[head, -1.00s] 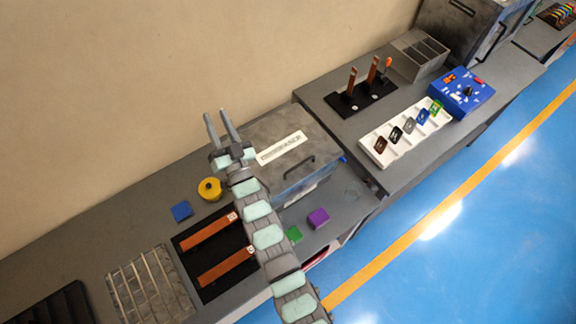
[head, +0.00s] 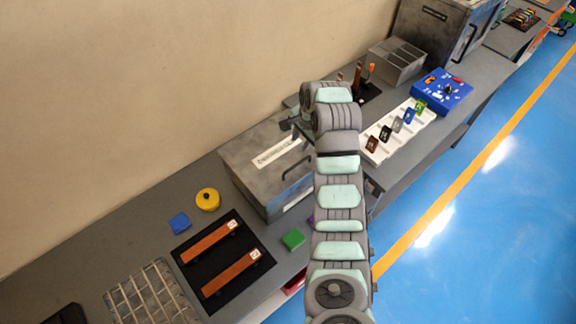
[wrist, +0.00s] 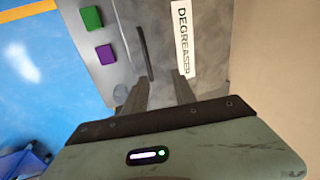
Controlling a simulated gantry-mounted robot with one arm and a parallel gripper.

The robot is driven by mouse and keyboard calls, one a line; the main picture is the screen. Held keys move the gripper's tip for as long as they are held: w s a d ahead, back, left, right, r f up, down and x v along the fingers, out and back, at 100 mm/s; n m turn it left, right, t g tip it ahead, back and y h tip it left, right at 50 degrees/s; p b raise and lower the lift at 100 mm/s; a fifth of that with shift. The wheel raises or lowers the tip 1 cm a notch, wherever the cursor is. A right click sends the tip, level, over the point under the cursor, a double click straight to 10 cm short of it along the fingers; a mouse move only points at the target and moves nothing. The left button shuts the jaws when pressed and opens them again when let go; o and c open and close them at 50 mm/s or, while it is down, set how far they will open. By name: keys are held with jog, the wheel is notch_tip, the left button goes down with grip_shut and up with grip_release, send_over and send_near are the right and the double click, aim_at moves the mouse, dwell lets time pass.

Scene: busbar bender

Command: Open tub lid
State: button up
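The tub is a worn grey metal box (head: 250,190) labelled DEGREASER. Its lid (head: 255,150) is shut. The dark bar handle (head: 298,166) stands on the lid near its front side; it also shows in the wrist view (wrist: 146,55), beyond the left fingertip. The label (wrist: 183,40) lies beyond the right fingertip. My gripper (wrist: 160,80) is open and empty over the lid, its fingers apart with bare lid showing between them. I cannot tell the exact height of the fingertips above the lid. In the head view my arm hides most of the gripper.
A green block (head: 293,239) and a purple block (wrist: 105,54) lie in front of the tub. A yellow round piece (head: 207,199), a blue block (head: 180,222) and a black mat with two copper bars (head: 208,244) lie to its left. A white tray (head: 386,151) stands right.

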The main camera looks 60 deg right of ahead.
aim_at(299, 162)
jog(key=shift+g+y, duration=0.3)
jog(key=shift+y, duration=0.1)
notch_tip(299, 162, down, 10)
jog(key=shift+a+p, duration=0.15)
jog(key=shift+p, duration=0.7)
grip_shut()
jog(key=shift+r, duration=0.1)
dwell(0.8)
